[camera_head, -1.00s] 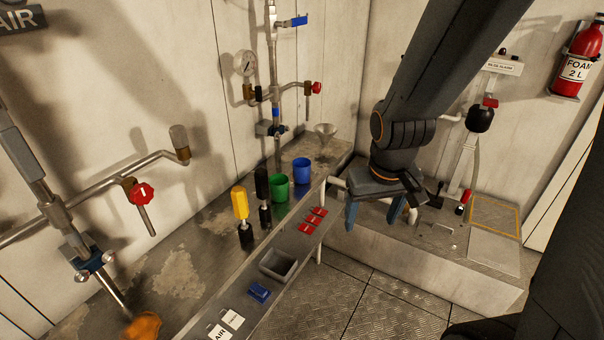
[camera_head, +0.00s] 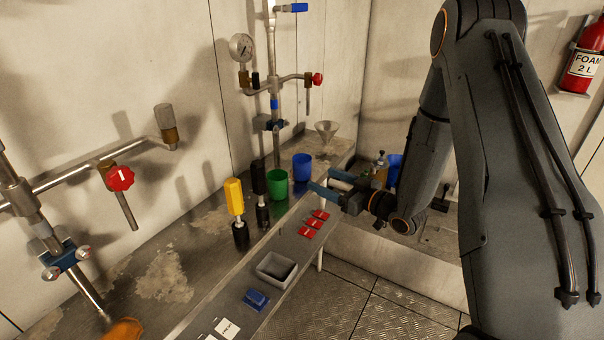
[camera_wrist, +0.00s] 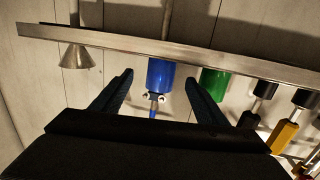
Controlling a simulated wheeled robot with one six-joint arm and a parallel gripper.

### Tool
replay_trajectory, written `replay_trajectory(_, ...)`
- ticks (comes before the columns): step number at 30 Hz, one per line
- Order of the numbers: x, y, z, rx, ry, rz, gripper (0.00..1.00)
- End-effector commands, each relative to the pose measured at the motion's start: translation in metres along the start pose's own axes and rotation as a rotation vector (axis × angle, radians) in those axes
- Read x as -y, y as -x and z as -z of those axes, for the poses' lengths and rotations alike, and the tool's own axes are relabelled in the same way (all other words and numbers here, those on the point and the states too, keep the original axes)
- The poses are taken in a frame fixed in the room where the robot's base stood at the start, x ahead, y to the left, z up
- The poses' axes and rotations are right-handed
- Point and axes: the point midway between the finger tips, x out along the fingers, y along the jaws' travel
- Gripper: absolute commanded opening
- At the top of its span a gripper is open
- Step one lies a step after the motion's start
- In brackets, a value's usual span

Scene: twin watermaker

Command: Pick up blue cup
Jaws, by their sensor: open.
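The blue cup (camera_head: 302,167) stands upright on the metal bench, right of the green cup (camera_head: 277,184). My gripper (camera_head: 322,181) is level with the bench edge, just right of the blue cup. Its two fingers are spread and point at the cup, with nothing held. The wrist view appears upside down. In it the blue cup (camera_wrist: 160,76) shows between the fingertips of my gripper (camera_wrist: 159,80), apparently beyond them; contact cannot be told. The green cup (camera_wrist: 213,84) shows outside the right finger.
A funnel (camera_head: 327,130) stands behind the blue cup. Black-handled (camera_head: 260,190) and yellow-handled (camera_head: 236,210) tools stand left of the cups. Red blocks (camera_head: 312,224) and a grey tray (camera_head: 277,270) lie on the lower shelf. Another blue object (camera_head: 395,170) is partly behind my arm.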

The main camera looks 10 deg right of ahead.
Motion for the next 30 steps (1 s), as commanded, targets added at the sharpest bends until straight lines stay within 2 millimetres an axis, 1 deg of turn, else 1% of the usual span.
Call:
replay_trajectory(3, 0.003, -0.004, 0.000, -0.021, -0.004, 0.014, 0.67)
replay_trajectory(11, 0.003, -0.031, 0.003, -0.021, -0.002, 0.013, 0.67)
replay_trajectory(18, 0.005, -0.064, 0.005, -0.021, -0.002, 0.014, 0.67)
replay_trajectory(21, 0.004, -0.073, 0.004, -0.020, -0.003, 0.012, 0.67)
replay_trajectory(24, 0.004, -0.077, 0.004, -0.020, -0.003, 0.011, 0.67)
replay_trajectory(30, 0.004, -0.077, 0.004, -0.020, -0.003, 0.011, 0.67)
